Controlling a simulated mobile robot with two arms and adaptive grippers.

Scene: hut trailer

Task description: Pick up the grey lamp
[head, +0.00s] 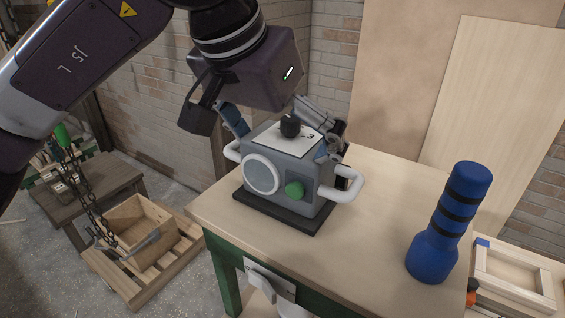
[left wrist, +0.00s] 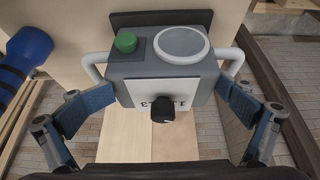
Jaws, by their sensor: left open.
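The grey lamp (head: 281,177) stands upright on a black base on the wooden table (head: 385,220). It has a round pale lens, a green button, white side handles and a white top plate with a black knob. My left gripper (head: 285,136) is open just above and behind the lamp, its fingers on either side of the box's top. In the left wrist view, the lamp (left wrist: 152,68) sits between the two open, blue-padded fingers (left wrist: 164,95). There is a gap at each finger; contact cannot be seen. My right gripper is not in view.
A blue flashlight (head: 448,225) with black bands stands to the right on the table; it also shows in the left wrist view (left wrist: 24,56). A brick wall (head: 150,95) and leaning boards (head: 490,110) are behind.

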